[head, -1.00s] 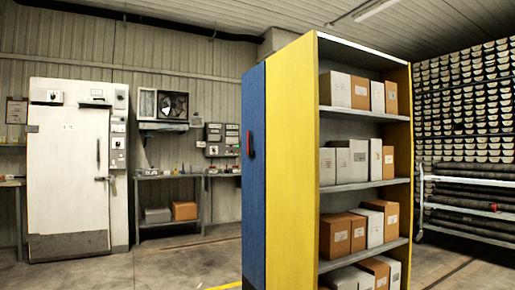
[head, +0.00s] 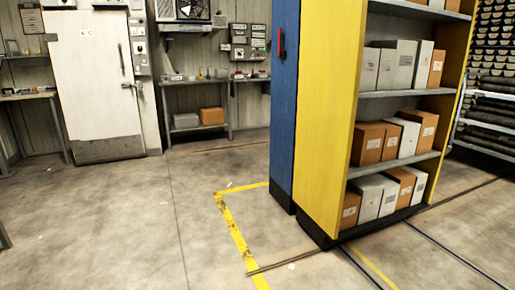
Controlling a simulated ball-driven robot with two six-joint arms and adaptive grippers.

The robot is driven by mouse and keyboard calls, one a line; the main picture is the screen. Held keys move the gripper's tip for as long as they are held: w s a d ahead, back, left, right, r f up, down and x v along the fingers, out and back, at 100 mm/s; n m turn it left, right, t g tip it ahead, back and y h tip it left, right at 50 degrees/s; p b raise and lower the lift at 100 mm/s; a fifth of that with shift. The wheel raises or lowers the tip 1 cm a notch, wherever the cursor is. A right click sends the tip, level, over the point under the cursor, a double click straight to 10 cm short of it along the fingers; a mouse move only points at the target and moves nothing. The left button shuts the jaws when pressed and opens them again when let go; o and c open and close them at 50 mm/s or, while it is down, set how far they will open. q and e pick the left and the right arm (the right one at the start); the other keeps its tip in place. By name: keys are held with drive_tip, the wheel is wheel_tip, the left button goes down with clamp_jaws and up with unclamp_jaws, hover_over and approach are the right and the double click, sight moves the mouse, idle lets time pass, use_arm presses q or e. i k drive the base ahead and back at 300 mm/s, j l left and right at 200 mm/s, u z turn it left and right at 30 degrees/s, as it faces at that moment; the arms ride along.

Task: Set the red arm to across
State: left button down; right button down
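A small red arm (head: 281,42) sits on the narrow blue end panel (head: 285,110) of a shelving unit, in the upper middle of the head view. It looks upright, long side up and down, and is seen at a steep angle. Neither of my grippers is in the head view.
The yellow-sided shelving unit (head: 325,120) holds several boxes and stands on floor rails (head: 450,252). Yellow tape (head: 233,232) marks the floor before it. A white door (head: 92,85) and a workbench (head: 195,128) line the back. The floor at left and centre is clear.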

sight(279, 53)
drive_tip(key=i+j+u, duration=0.3)
drive_tip(key=i, duration=0.8)
drive_tip(key=i+u, duration=0.3)
drive_tip(key=i, duration=0.75)
drive_tip(key=i+z, duration=0.15)
drive_tip(key=i, duration=0.35)
drive_tip(key=i+j+z, duration=0.1)
drive_tip(key=i, duration=0.4)
drive_tip(key=i+j+z, duration=0.15)
drive_tip(key=i, duration=0.35)
drive_tip(key=i+j+z, duration=0.15)
drive_tip(key=i+j, duration=0.15)
drive_tip(key=i, duration=0.15)
drive_tip(key=i+j+z, duration=0.25)
drive_tip(key=i+z, duration=0.15)
drive_tip(key=i+j+z, duration=0.7)
drive_tip(key=j+z, duration=0.15)
